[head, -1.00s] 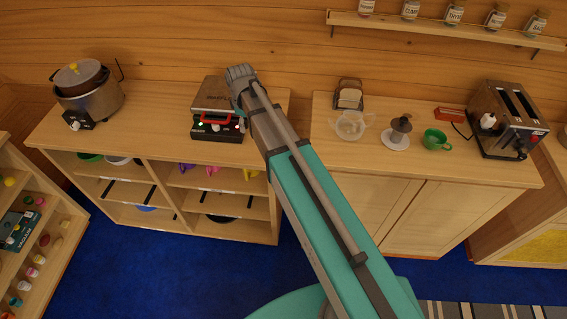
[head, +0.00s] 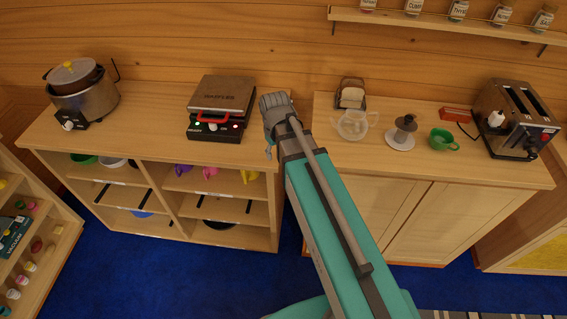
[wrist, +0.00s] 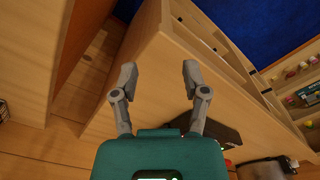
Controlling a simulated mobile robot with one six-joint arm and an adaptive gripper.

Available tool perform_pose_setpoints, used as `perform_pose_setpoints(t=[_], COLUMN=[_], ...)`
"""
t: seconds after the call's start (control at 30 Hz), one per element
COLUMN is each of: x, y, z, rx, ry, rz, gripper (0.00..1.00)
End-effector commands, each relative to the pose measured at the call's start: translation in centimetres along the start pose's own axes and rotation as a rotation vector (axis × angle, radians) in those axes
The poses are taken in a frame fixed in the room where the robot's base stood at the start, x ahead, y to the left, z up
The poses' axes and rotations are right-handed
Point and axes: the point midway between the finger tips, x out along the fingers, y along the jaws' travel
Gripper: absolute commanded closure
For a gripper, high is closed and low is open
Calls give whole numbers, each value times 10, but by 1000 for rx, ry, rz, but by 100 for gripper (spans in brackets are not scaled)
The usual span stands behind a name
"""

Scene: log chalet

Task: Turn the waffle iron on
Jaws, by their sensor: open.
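The waffle iron (head: 221,107) stands closed on the left wooden counter in the head view. It has a brown-grey lid, a red handle and a black front with a white knob, a green light on the left and a red light on the right. In the wrist view a dark part of it (wrist: 215,130) shows beyond the right finger. My gripper (head: 272,147) is to the right of the waffle iron, near the counter's right end, apart from it. In the wrist view the gripper (wrist: 158,78) has its two fingers spread, with nothing between them.
A slow cooker (head: 83,92) stands at the left of the counter (head: 150,112). Right of a gap, another counter (head: 460,172) bears a toast rack (head: 351,92), a glass pot (head: 353,125), a green cup (head: 442,139) and a toaster (head: 516,120). A spice shelf (head: 440,23) hangs above.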

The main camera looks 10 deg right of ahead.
Motion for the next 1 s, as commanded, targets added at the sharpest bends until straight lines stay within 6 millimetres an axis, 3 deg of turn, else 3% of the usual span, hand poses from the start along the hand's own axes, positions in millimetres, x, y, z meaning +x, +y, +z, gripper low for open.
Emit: perform_pose_setpoints(t=[0.1,0.3,0.83,1.0], x=[9,14,15,15], y=[3,6,7,10], z=[15,28,34,58], rx=[59,123,152,248], ry=[-1,-3,-3,-5], rz=[-1,-1,-2,-3], gripper=[42,42,42,42])
